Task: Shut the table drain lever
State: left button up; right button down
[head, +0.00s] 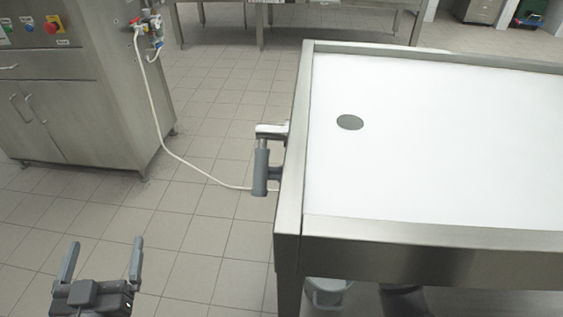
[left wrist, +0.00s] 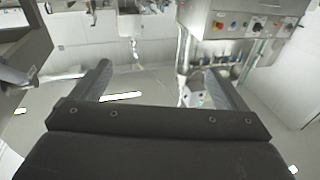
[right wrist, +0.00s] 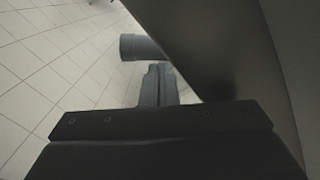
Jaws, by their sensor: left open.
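The drain lever (head: 261,172) has a grey cylindrical handle on a metal arm at the left side of the steel table (head: 291,190). The grey handle also shows at the top of the right wrist view (right wrist: 140,47). My left gripper (head: 103,254) is open and empty, low at the left, well apart from the lever. My right gripper (right wrist: 158,75) is shut, its fingertips close below the handle beside a dark panel; I cannot tell whether they touch. A small grey piece beside the handle in the head view may be its fingertips; the rest is hidden.
The white tabletop has a dark round drain hole (head: 349,122). A pale bucket (head: 326,291) stands under the table. A steel cabinet (head: 75,115) with a white hose (head: 165,130) stands at the left. The tiled floor between cabinet and table is mostly clear.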

pick_arm(q)
notch_tip(320, 180, up, 7)
jog(key=s+m+t, duration=0.1)
jog(key=t, duration=0.3)
jog(key=shift+d+t+b, duration=0.3)
jog(key=shift+d+b, duration=0.1)
jog(key=shift+d, duration=0.05)
pick_arm(e)
jog(key=shift+s+a+r, duration=0.1)
jog(key=shift+s+r, duration=0.1)
jog(key=shift+s, duration=0.15)
pick_arm(q)
jog(key=shift+s+f, duration=0.1)
